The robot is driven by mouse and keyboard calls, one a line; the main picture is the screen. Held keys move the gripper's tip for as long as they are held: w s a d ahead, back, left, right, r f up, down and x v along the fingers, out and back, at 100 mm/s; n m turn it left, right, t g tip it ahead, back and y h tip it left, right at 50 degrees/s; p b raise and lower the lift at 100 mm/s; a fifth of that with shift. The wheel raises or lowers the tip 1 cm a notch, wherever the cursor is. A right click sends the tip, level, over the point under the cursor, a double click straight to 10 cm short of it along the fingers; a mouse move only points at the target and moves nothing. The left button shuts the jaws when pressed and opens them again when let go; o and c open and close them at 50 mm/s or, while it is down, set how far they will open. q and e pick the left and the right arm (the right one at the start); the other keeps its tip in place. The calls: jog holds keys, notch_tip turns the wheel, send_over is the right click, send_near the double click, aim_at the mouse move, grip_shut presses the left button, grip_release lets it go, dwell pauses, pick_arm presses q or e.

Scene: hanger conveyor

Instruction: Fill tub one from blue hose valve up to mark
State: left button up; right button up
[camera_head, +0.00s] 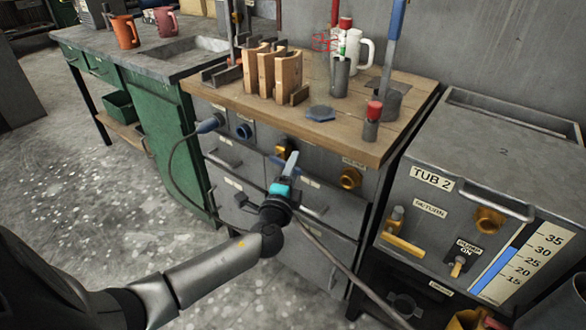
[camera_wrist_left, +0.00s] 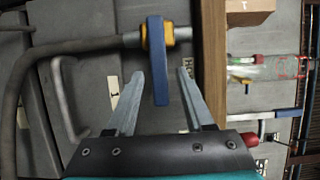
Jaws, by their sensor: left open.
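The valve, with a yellow body (camera_wrist_left: 154,36) and a long blue lever (camera_wrist_left: 158,70), sits on the wooden-topped cabinet's front; its yellow body also shows in the head view (camera_head: 284,149). My left gripper (camera_wrist_left: 160,75) is open, with one finger on each side of the lever. I cannot tell whether either finger touches it. In the head view my left gripper (camera_head: 290,166) partly hides the valve. A grey tub labelled TUB 2 (camera_head: 468,160) stands at the right, with a blue level strip and scale (camera_head: 525,262). I cannot make out a tub labelled one. My right gripper is not in view.
Wooden blocks (camera_head: 278,72), metal cylinders and a white mug (camera_head: 363,53) stand on the bench top (camera_head: 330,132). A dark hose hangs from a blue-handled fitting (camera_head: 210,123). A green cabinet (camera_head: 160,130) stands left. The speckled floor at left is clear.

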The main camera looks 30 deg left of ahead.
pick_arm(q)
jog(key=shift+c, duration=0.4)
grip_shut()
dwell(0.9)
